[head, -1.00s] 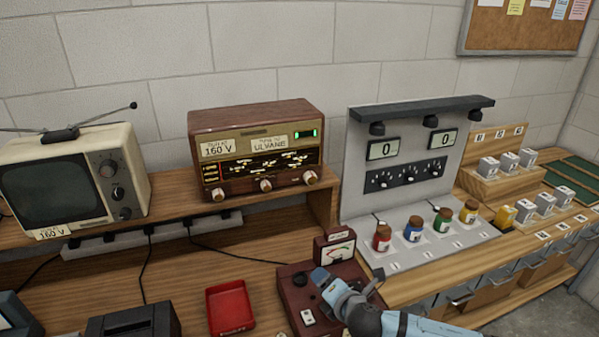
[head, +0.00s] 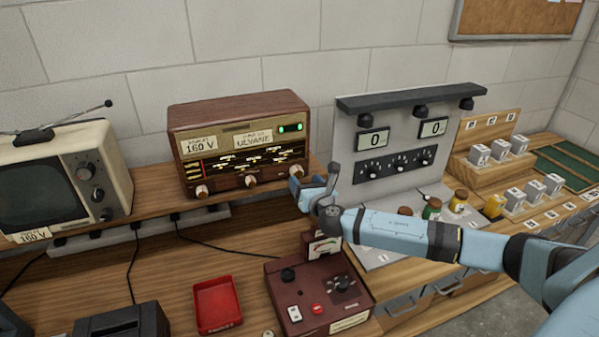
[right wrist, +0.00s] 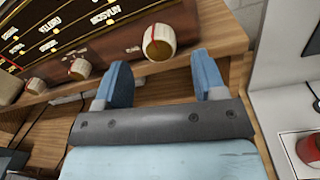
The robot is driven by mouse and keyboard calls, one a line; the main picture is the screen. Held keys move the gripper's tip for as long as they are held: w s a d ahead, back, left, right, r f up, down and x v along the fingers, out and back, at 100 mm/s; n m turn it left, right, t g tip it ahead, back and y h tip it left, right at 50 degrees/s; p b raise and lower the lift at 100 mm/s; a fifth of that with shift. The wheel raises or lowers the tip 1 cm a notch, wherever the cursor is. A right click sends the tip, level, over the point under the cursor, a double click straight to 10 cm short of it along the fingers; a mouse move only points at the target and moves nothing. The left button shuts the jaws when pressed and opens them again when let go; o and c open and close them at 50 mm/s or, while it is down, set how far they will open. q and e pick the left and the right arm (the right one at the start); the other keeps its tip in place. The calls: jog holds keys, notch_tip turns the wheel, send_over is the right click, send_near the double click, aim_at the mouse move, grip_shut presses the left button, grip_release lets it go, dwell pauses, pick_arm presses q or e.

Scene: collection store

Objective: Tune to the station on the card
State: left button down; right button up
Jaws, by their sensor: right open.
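A wooden radio (head: 240,104) stands on the shelf. A card on its front (head: 253,140) reads ULVANE. Below it is a dark dial (head: 245,164) with station names too small to read in the head view. Cream knobs line the lower front; the right-hand knob (head: 306,170) also shows in the right wrist view (right wrist: 159,42) with a red line on its face. My right gripper (head: 304,188) is open at the radio's lower right front. In the wrist view its blue fingers (right wrist: 160,66) point at that knob, which lies just beyond them, apparently untouched. My left gripper is out of view.
A television (head: 75,180) stands left of the radio. A grey panel (head: 348,130) with two displays reading 0 and several jars is close on the right. Below are a maroon meter box (head: 318,270) and a red tray (head: 217,304).

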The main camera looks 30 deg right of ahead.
aim_at(299, 175)
jog(key=w, duration=0.3)
jog(key=shift+w+d+r, duration=0.1)
jog(key=shift+w+d, duration=0.15)
jog(key=shift+d, duration=0.05)
jog(key=shift+w, duration=0.3)
jog(key=c, duration=0.9)
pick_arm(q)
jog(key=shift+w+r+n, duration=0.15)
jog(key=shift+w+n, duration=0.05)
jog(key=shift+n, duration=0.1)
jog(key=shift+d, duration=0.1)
pick_arm(e)
jog(key=shift+f, duration=0.2)
